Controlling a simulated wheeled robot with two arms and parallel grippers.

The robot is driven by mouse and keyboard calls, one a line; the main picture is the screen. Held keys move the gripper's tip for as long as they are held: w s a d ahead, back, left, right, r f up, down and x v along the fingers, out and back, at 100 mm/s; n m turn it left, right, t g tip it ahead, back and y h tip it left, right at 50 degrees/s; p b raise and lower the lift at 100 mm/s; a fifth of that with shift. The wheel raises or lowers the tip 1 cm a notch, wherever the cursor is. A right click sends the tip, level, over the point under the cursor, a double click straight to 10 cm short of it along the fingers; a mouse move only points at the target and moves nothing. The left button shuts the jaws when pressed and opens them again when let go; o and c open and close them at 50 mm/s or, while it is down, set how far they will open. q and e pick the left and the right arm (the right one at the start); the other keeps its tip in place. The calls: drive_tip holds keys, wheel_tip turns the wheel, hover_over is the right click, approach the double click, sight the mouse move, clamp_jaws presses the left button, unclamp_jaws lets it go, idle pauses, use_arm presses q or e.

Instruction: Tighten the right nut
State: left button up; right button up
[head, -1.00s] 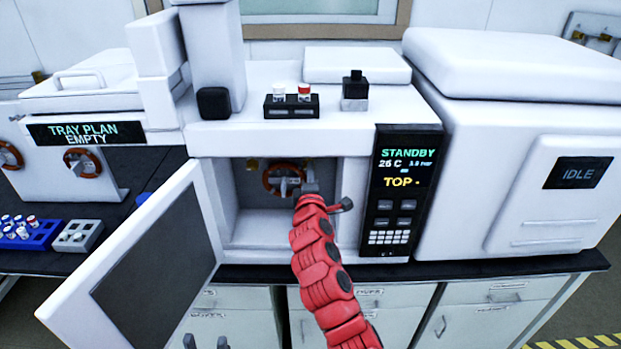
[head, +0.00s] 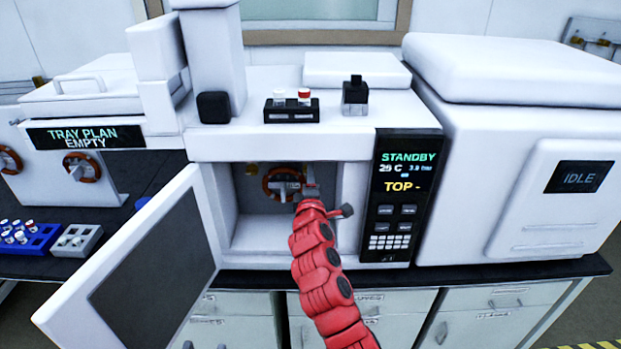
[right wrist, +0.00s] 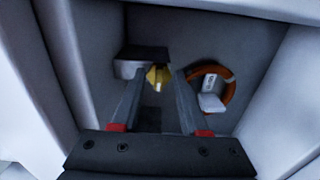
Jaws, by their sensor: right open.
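The white oven (head: 265,228) stands with its door (head: 140,265) swung open to the left. My right gripper (head: 311,178) reaches inside, just right of an orange-red ring-shaped column (head: 267,186); the column also shows in the right wrist view (right wrist: 230,92). In that view my right gripper (right wrist: 162,82) is open and empty, with a yellow brass nut (right wrist: 158,76) beyond its fingertips, beside a grey block (right wrist: 130,68). Contact with the nut does not show. A brass fitting (head: 252,168) shows at upper left in the oven; my gripper hides part of the right side. My left gripper is not in view.
The oven's side walls and open door bound my right arm closely. The control panel (head: 398,225) is right of the opening. A blue vial rack (head: 38,240) sits at far left.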

drive_tip(key=shift+s, duration=0.1)
drive_tip(key=s+b, duration=0.3)
drive_tip(key=s, duration=1.4)
drive_tip(key=shift+s, duration=0.15)
